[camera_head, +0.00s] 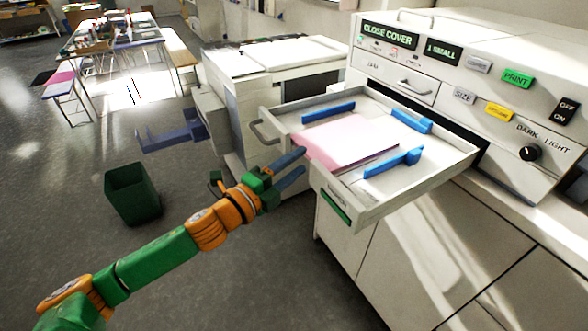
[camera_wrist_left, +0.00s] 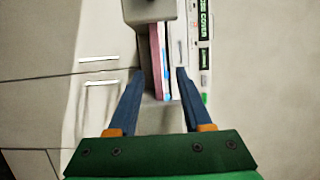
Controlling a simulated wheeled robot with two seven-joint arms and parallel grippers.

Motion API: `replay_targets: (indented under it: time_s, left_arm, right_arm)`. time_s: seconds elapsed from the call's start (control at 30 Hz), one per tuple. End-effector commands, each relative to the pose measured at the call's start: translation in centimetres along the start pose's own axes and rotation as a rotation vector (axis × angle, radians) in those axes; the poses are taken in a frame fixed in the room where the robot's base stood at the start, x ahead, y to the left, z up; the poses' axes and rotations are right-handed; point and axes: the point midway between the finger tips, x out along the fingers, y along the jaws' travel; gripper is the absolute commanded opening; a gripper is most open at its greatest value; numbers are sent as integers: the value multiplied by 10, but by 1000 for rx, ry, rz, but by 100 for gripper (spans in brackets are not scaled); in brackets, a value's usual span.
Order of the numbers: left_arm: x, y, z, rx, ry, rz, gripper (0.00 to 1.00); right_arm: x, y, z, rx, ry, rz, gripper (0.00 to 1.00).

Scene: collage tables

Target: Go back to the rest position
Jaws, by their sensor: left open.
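My left arm reaches in from the lower left, and its left gripper (camera_head: 300,163) is open at the near left side of a pulled-out copier drawer (camera_head: 362,208). In the left wrist view, the two blue fingers of the left gripper (camera_wrist_left: 156,75) stand apart with nothing held between them. Pink paper (camera_head: 345,140) lies in the drawer among blue guides (camera_head: 394,162). The paper also shows edge-on beyond the fingers in the left wrist view (camera_wrist_left: 156,60). I cannot tell whether the fingers touch the drawer. My right gripper is not in view.
The white copier (camera_head: 440,75) with buttons and a dial fills the right side. A dark green bin (camera_head: 133,193) stands on the floor at the left. A second machine (camera_head: 270,60) stands behind the drawer. Work tables (camera_head: 120,42) are at the far left.

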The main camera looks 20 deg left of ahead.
Motion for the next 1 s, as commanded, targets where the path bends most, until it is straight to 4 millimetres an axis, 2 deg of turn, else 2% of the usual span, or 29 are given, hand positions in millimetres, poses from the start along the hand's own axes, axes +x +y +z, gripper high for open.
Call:
replay_targets:
  time_s: [0.17, 0.53, 0.57, 0.63, 0.67, 0.73, 0.77, 0.8, 0.83, 0.87, 0.9, 0.93, 1.0]
  left_arm:
    - [-12, 0, -1, 2, 3, 0, 50]
    - [-12, -1, -1, 0, 2, 0, 50]
    - [-12, 1, 1, -6, -3, 3, 50]
    - [-10, 19, 13, -58, -41, 34, 50]
    - [-10, 35, 22, -101, -73, 60, 50]
    - [-13, 89, 49, -243, -178, 146, 50]
    - [-19, 119, 60, -316, -232, 192, 50]
    - [-30, 160, 71, -416, -305, 253, 50]
    - [-40, 190, 76, -486, -359, 299, 50]
    - [-52, 220, 79, -555, -414, 345, 50]
    - [-71, 259, 79, -642, -485, 405, 50]
    - [-87, 287, 76, -705, -538, 449, 50]
    - [-129, 348, 62, -843, -661, 553, 50]
  right_arm:
    - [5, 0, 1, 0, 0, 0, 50]
    - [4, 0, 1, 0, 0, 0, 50]
    - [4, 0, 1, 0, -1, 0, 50]
    - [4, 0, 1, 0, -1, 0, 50]
    - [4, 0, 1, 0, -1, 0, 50]
    - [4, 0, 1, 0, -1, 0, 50]
    - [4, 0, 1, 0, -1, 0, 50]
    - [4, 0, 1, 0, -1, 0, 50]
    - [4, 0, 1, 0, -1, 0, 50]
    - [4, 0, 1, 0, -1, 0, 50]
    - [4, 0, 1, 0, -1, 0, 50]
    - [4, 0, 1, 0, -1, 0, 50]
    - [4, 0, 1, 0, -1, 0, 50]
